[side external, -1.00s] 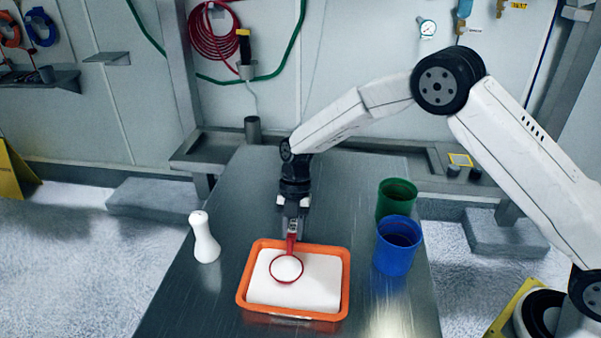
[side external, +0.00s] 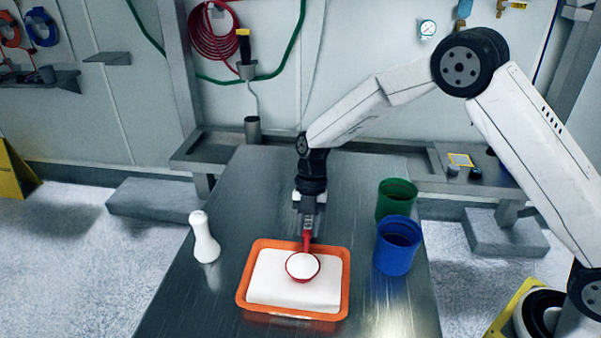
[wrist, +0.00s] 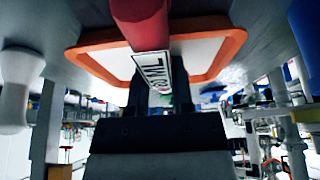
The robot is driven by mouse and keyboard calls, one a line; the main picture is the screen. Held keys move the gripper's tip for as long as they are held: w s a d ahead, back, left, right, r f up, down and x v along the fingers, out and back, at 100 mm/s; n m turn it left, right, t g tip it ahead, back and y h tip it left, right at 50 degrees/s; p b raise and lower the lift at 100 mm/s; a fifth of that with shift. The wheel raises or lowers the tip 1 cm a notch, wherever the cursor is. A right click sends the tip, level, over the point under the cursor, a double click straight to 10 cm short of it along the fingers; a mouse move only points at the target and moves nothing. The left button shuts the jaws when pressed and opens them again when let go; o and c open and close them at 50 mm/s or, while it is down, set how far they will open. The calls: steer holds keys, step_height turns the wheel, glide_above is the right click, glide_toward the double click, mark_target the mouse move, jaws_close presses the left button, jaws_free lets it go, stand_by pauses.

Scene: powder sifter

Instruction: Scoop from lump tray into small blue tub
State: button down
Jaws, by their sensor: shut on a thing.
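An orange tray (side external: 344,283) holding white material (side external: 285,289) stands on the metal table. My gripper (side external: 307,229) is shut on the handle of a red scoop (side external: 316,276). The scoop's bowl is full of white material and is over the tray's back right part; whether it touches the material below is unclear. In the wrist view the red handle (wrist: 138,12) with a white label runs between my fingers, and the tray rim (wrist: 232,45) lies behind it. A blue tub (side external: 394,257) stands right of the tray, and its inside looks dark.
A green tub (side external: 397,197) stands just behind the blue tub. A white bottle-shaped object (side external: 205,240) stands left of the tray. The table (side external: 255,190) is clear behind the tray and between tray and tubs.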

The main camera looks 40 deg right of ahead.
steer(key=shift+r, duration=2.8)
steer(key=shift+w+a, duration=0.1)
steer(key=shift+w+a+f+m+g+h, duration=0.15)
steer(key=shift+w+a+m+g+h, duration=0.25)
steer(key=shift+g+h, duration=0.6)
steer(key=shift+w+a+f+g+h, duration=0.25)
steer(key=shift+w+a+g+h, duration=0.3)
steer(key=shift+g+h, duration=0.4)
steer(key=shift+s+d+r, duration=0.1)
steer(key=shift+s+d+r+n+t+y, duration=0.15)
steer(key=shift+s+d+r+t+y, duration=0.15)
steer(key=shift+r+t+y, duration=0.35)
steer(key=shift+s+d+r+n+t+y, duration=0.1)
steer(key=shift+s+d+r+t+y, duration=0.25)
steer(key=shift+r+t+y, duration=0.25)
steer(key=shift+s+d+r+n+t+y, duration=0.15)
steer(key=shift+s+d+r+t+y, duration=0.15)
steer(key=shift+r+t+y, duration=0.35)
